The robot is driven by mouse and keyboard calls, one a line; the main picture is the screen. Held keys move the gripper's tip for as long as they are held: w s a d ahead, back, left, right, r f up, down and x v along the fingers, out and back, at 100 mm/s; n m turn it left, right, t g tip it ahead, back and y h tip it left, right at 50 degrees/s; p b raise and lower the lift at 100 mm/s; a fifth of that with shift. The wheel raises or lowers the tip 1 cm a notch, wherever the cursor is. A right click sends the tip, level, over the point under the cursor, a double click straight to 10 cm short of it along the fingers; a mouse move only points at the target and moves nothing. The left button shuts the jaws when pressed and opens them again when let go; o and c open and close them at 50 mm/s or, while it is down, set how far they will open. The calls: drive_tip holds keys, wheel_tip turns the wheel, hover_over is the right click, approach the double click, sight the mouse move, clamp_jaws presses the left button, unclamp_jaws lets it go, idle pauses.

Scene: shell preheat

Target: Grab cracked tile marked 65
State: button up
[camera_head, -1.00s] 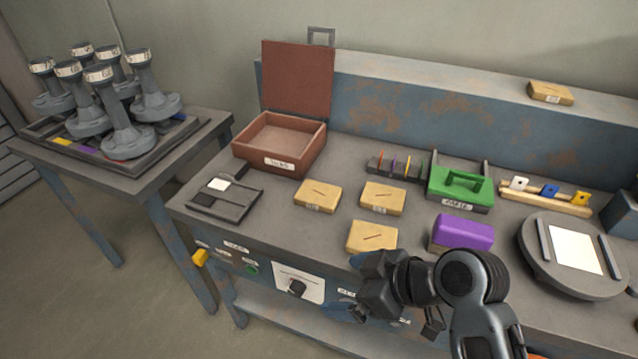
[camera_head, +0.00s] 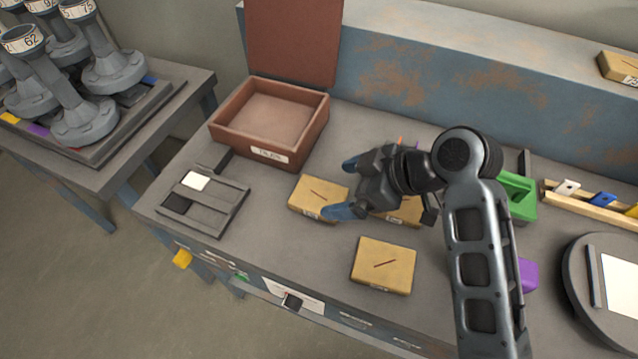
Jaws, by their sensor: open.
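Several tan tiles, each with a dark slot-like crack line, lie on the workbench. One tile (camera_head: 319,196) lies left of centre, just left of my gripper. A second tile (camera_head: 403,211) is partly hidden behind my gripper and arm. A third tile (camera_head: 384,265) lies nearer the front edge. A fourth tile (camera_head: 621,68) sits on the raised back ledge at the right. The small labels are too blurred to read 65 on any of them. My gripper (camera_head: 346,188) is open and empty, its blue fingertips above or beside the right end of the left tile; contact cannot be told.
An open red-brown box (camera_head: 221,122) stands behind the tiles, lid raised. A grey tray (camera_head: 218,211) with white and black squares lies at the left.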

sight(316, 194)
drive_tip(key=shift+p+x, duration=0.5)
drive_tip(key=shift+x, duration=3)
drive_tip(key=shift+d, duration=0.1)
drive_tip(key=shift+w, duration=0.1)
drive_tip(key=c, duration=1)
